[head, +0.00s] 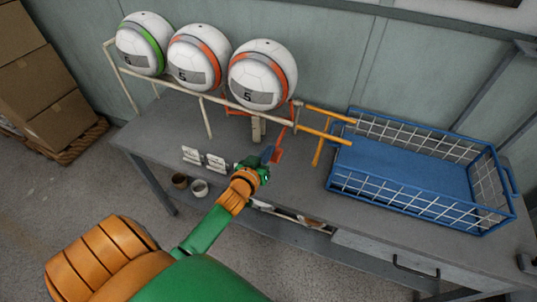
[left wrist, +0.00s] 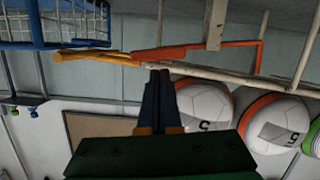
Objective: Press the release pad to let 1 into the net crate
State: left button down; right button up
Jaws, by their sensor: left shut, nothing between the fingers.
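Three white balls sit in a row on the sloping rack: one with a green band (head: 143,43), one with an orange band (head: 199,57) and the nearest, also orange-banded (head: 262,74). The orange-red release pad (head: 278,155) hangs below the rack's lower end. My left gripper (head: 268,156) is shut and empty, its tips close beside the pad; I cannot tell whether they touch. Its dark fingers (left wrist: 160,100) also show in the left wrist view, beneath the orange linkage (left wrist: 205,54). The blue net crate (head: 415,165) is empty. My right gripper is not in view.
Yellow rails (head: 325,123) lead from the rack (head: 120,72) towards the crate. Cardboard boxes (head: 40,85) are stacked at the far left.

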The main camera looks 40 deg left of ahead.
pick_arm(q)
jog(key=shift+d+f, duration=0.1)
jog(key=shift+f, duration=0.2)
jog(key=shift+f, duration=0.2)
jog(key=shift+d+f+m+b, duration=0.1)
jog(key=shift+f+m+b, duration=0.05)
jog(key=shift+m+b, duration=0.15)
